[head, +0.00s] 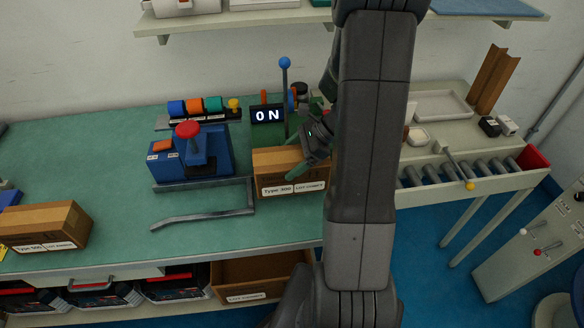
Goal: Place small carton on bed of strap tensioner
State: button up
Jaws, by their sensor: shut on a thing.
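A small brown carton (278,163) with a white label reading "Type 300" is at the middle of the green bench, partly hidden by my arm. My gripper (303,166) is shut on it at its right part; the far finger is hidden. Right behind the carton stands a green machine (267,130) with an "ON" display and an upright lever with a blue knob, which looks like the strap tensioner. My arm covers its right part. I cannot tell whether the carton rests on its bed or is held just above.
A blue device with a red knob (187,131) stands left of the carton, with a bent grey bar (202,217) in front. Another carton (47,226) lies at the bench's left. A roller conveyor (459,174) is on the right. Green bench surface is clear at front centre.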

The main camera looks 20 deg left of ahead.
jog(key=shift+f, duration=1.85)
jog(key=shift+f, duration=0.15)
jog(key=o, duration=1.3)
jog(key=v, duration=1.2)
jog(key=shift+b, duration=0.4)
